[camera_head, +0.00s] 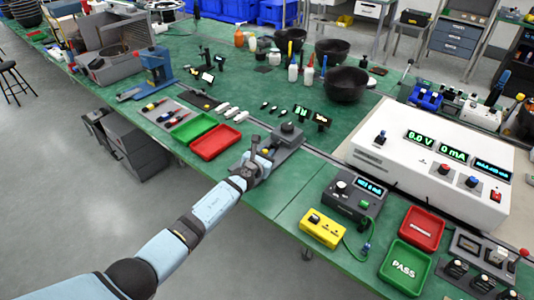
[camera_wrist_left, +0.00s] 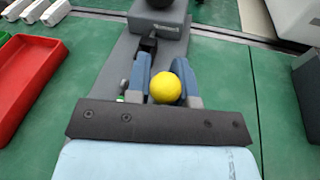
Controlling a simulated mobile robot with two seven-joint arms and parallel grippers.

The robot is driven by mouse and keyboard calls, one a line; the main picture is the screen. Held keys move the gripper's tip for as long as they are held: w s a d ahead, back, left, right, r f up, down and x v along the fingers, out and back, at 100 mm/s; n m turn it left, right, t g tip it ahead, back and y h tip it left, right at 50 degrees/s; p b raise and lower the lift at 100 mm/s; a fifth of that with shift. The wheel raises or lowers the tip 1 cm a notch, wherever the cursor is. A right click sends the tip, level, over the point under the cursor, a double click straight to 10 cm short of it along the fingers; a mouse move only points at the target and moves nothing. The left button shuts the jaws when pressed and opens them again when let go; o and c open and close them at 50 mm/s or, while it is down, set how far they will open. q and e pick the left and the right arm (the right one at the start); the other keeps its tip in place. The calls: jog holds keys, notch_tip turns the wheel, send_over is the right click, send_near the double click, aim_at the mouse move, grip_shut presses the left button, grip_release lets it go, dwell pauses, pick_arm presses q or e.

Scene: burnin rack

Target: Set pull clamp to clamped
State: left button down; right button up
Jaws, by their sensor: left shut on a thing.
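The pull clamp is a grey fixture with a long flat base (camera_head: 291,145) near the front edge of the green bench, right of the red tray. In the left wrist view its grey base (camera_wrist_left: 112,68) runs away from me to a raised block with a dark round top. A yellow ball knob (camera_wrist_left: 165,88) sits between the blue-grey fingers of my left gripper (camera_wrist_left: 164,74), which is shut on it. In the head view my left gripper (camera_head: 256,164) is at the near end of the fixture and hides the knob. My right gripper is in neither view.
A red tray (camera_head: 216,142) and a green tray (camera_head: 194,127) lie left of the fixture. A white power supply (camera_head: 430,165) stands to the right. A yellow box (camera_head: 321,228) and a grey meter (camera_head: 354,192) are nearer. Bare green bench surrounds the fixture's near end.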

pick_arm(q)
jog(key=c, duration=1)
grip_release()
jog(key=shift+s, duration=0.1)
jog(key=shift+s+a+r+p, duration=0.2)
jog(key=shift+s+p, duration=0.05)
jog(key=shift+p, duration=0.3)
jog(key=p+v, duration=0.7)
jog(key=v, duration=0.6)
